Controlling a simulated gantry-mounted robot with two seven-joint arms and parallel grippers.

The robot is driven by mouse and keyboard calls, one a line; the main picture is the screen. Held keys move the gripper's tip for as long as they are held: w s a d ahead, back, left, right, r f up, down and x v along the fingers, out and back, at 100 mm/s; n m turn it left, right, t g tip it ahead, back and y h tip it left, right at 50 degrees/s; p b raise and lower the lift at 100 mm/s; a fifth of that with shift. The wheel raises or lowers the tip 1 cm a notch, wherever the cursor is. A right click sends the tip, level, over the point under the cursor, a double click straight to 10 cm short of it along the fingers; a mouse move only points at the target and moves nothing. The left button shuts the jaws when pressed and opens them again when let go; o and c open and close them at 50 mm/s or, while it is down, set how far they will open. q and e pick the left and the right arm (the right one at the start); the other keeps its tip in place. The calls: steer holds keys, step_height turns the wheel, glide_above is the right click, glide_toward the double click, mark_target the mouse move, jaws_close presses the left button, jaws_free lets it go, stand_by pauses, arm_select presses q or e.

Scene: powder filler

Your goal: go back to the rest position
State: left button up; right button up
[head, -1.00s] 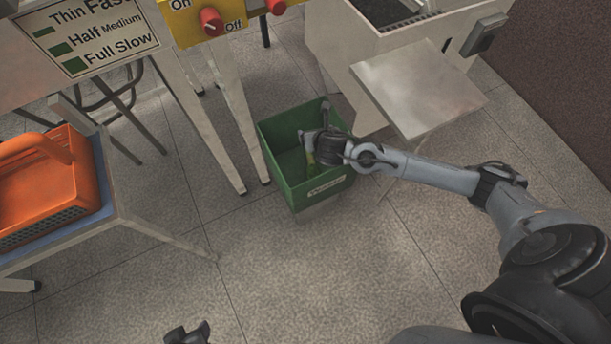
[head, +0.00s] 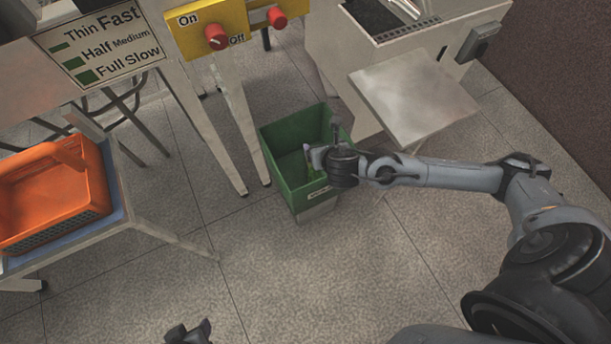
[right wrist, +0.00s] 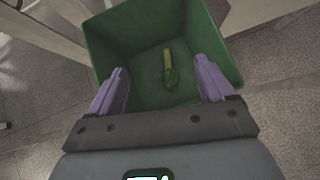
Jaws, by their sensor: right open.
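My right gripper (head: 318,160) is over the green bin (head: 279,176) in the head view, near the bin's right side. In the right wrist view the two purple fingers of my right gripper (right wrist: 162,76) are spread wide with nothing between them. A small green bottle-shaped object (right wrist: 169,70) lies on the bin floor beyond the fingers. My left gripper (head: 188,333) shows only as a dark tip at the bottom edge of the head view; its jaws cannot be made out.
An orange basket (head: 62,205) sits on a blue-topped table at left. The yellow control panel (head: 208,28) with red knobs and a machine with a metal plate (head: 415,95) stand behind the bin. The floor in front is clear.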

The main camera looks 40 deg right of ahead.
steer(key=shift+s+a+r, duration=0.1)
steer(key=shift+s+r, duration=0.1)
steer(key=shift+s, duration=0.05)
stand_by(0.3)
